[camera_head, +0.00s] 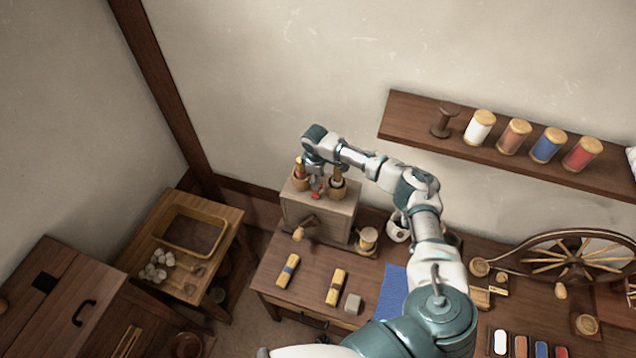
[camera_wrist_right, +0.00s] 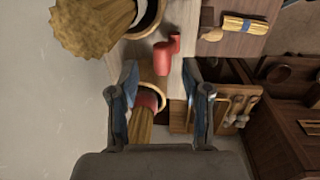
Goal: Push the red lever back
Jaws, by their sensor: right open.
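The red lever (camera_head: 317,190) is a small red piece on top of the pale box (camera_head: 318,214) on the bench, between two pots. In the right wrist view the red lever (camera_wrist_right: 162,59) shows just beyond the fingertips, apart from them. My right gripper (camera_head: 314,176) is over the box top, near the lever and the left pot. In the wrist view its two fingers (camera_wrist_right: 160,80) are spread with a gap between them. A pot with a red-banded brush (camera_wrist_right: 146,110) shows in that gap; whether the fingers touch it I cannot tell. My left gripper is not in view.
A second brush pot (camera_head: 338,188) stands right of the lever. A wooden knob (camera_head: 300,233) is on the box's front. A spool (camera_head: 367,238) stands beside the box. Bundles (camera_head: 287,271) lie in front. A shelf of thread reels (camera_head: 515,137) is on the wall.

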